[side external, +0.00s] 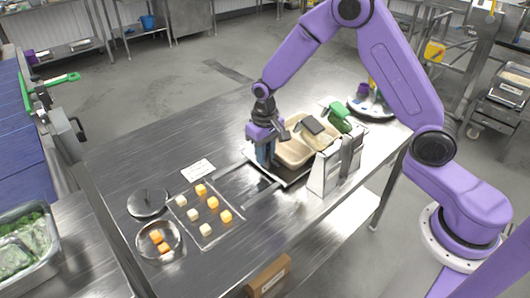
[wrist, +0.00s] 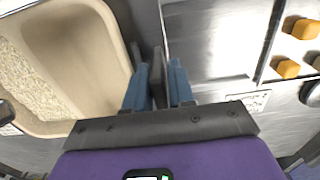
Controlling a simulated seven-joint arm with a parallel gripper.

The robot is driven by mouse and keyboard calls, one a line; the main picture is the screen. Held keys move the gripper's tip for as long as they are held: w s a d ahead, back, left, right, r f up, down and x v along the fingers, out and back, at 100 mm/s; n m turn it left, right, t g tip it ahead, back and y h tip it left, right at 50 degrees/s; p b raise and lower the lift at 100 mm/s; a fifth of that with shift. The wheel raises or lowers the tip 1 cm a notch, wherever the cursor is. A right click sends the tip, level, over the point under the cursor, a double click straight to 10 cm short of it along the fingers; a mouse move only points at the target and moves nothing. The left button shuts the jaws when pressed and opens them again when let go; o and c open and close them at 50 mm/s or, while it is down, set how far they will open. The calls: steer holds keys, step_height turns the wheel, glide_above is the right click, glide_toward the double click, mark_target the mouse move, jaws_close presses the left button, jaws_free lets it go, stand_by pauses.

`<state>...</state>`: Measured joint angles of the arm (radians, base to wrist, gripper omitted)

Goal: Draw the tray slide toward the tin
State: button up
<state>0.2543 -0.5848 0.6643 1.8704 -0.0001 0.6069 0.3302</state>
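The tray slide (side external: 297,182) is a shallow metal tray on the table that carries a beige two-part container (side external: 296,153). The container also shows at the left of the wrist view (wrist: 113,50). My gripper (side external: 264,160) points down at the tray's left end. In the wrist view its blue fingers (wrist: 160,75) are close together on either side of a dark upright grip (wrist: 158,62), and look shut on it. In the side view my gripper hides this grip. The round metal tin (side external: 145,250) stands open at the front left with orange cubes in it.
Metal rails (side external: 262,195) run from the tray slide toward a flat rack (side external: 216,236) with several orange and pale cubes. A round lid (side external: 148,202) and a white label card (side external: 198,169) lie nearby. A metal stand (side external: 322,178) is beside the tray slide.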

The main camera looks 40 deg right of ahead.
jaws_close()
steer(key=a, duration=1)
steer(key=shift+a, duration=0.4)
steer(key=shift+a+r, duration=0.1)
steer(key=shift+a, duration=0.3)
jaws_free()
steer(key=shift+a, duration=0.1)
step_height(320, 180, up, 17)
steer(key=shift+r, duration=0.15)
